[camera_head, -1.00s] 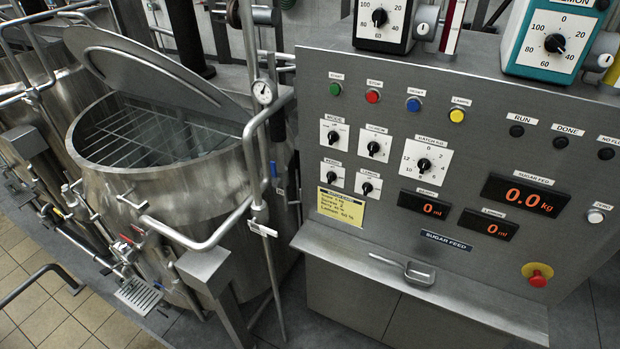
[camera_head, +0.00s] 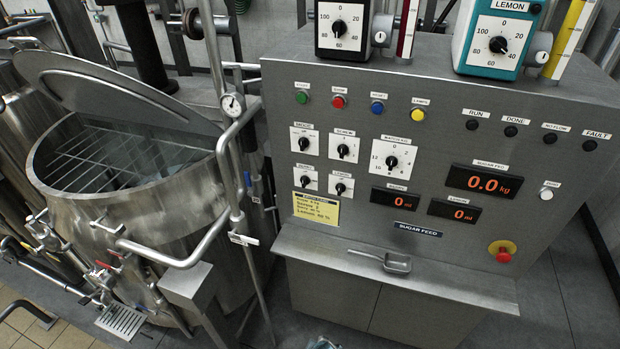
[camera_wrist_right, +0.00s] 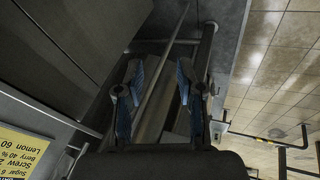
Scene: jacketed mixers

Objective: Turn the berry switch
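The berry switch (camera_head: 308,181) is a small black knob on a white square plate, at the lower left of the grey control panel (camera_head: 440,130). A similar knob plate (camera_head: 341,187) sits to its right, and the yellow card (camera_head: 316,208) is just below. Its small label is blurred. My right gripper (camera_wrist_right: 157,70) is open and empty in the right wrist view, its two blue-padded fingers apart. A small bluish piece (camera_head: 323,344) shows at the bottom edge of the head view; I cannot tell which gripper it belongs to. My left gripper is not identifiable.
A ledge with a metal scoop (camera_head: 388,261) juts out below the panel. A steel mixer (camera_head: 130,195) with raised lid and bent rails (camera_head: 205,240) stands at left. A red stop button (camera_head: 503,255) is at lower right. Floor in front is clear.

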